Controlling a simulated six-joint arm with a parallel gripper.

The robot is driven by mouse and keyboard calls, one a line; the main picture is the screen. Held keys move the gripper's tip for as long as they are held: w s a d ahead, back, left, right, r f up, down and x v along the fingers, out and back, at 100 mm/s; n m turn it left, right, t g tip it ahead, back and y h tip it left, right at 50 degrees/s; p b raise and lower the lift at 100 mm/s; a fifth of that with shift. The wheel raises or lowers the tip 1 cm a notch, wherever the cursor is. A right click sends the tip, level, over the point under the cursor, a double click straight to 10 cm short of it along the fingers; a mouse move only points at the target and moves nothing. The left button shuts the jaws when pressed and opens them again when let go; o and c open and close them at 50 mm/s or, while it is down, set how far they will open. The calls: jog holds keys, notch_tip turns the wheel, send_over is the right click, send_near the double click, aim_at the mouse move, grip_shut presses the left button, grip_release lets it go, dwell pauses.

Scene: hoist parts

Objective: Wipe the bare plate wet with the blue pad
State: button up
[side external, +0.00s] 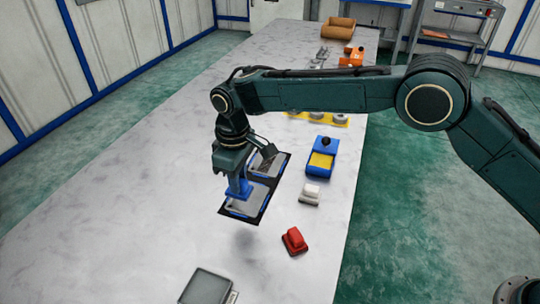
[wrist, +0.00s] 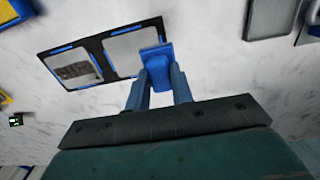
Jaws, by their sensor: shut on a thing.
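My gripper (side external: 238,183) is shut on the blue pad (side external: 239,192); the pad also shows between my fingers in the wrist view (wrist: 156,62). Two grey plates lie side by side in a black frame with blue strips. The bare plate (wrist: 126,54) is nearer the camera in the side view (side external: 247,202) and right in the wrist view. The pad overlaps its edge in both views; I cannot tell whether it touches. The other plate (wrist: 74,60) carries a dark, textured patch. My gripper partly hides the plates in the side view.
Right of the plates are a blue tray with yellow inside (side external: 321,161), a white block (side external: 310,195) and a red block (side external: 294,241). A grey flat box (side external: 207,287) lies at the front. A yellow strip with grey discs (side external: 318,118) lies farther back. The table's left side is clear.

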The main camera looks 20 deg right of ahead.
jog(key=shift+f, duration=0.15)
jog(key=shift+f, duration=3.65)
jog(key=shift+w+d+f, duration=0.2)
jog(key=shift+w+d, duration=3.65)
jog(key=shift+s+a, duration=3.9)
jog(key=shift+w+a, duration=0.5)
jog(key=shift+w, duration=0.05)
jog(key=shift+w+d, duration=3.9)
jog(key=shift+s+a, duration=3.9)
jog(key=shift+r, duration=4)
